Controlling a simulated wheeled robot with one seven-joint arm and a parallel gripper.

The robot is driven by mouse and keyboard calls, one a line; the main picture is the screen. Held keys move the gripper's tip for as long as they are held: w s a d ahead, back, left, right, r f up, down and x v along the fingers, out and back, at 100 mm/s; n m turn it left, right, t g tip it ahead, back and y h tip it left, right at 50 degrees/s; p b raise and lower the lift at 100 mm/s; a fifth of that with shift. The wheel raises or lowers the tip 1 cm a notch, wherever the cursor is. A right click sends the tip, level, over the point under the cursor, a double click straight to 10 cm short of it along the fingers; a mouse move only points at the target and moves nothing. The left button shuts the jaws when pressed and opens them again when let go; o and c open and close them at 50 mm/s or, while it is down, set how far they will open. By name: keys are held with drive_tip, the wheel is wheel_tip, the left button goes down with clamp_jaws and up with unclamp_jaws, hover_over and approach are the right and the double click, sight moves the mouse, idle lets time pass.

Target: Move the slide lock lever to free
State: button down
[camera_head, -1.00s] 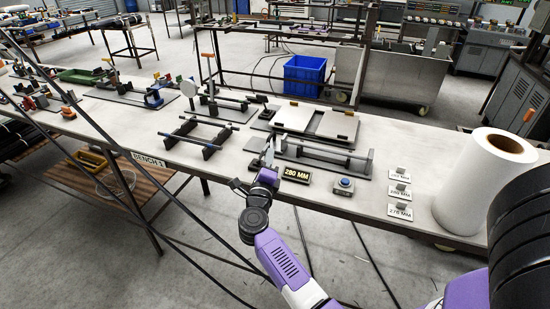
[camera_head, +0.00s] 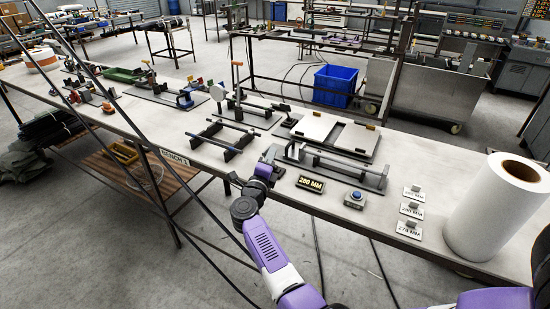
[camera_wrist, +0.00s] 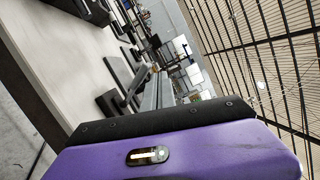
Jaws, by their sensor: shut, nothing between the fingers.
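My gripper (camera_head: 271,154) is shut and empty in the head view, at the left end of a grey slide fixture (camera_head: 340,169) with long rails and upright end blocks. It is small there, and I cannot tell whether it touches the fixture. I cannot make out the slide lock lever; it may be hidden behind my gripper or too small to see. In the wrist view my own purple wrist fills the lower part, and the fingertips cannot be clearly made out.
In front of the fixture are a 280 MM display (camera_head: 311,184) and a blue button box (camera_head: 354,199). Small label cards (camera_head: 411,210) and a large white roll (camera_head: 497,208) stand to the right. A black rod frame (camera_head: 226,140) is to the left, a flat two-plate fixture (camera_head: 335,132) behind.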

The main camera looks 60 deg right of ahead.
drive_tip(key=shift+w+a, duration=0.1)
drive_tip(key=shift+w, duration=0.3)
idle(0.4)
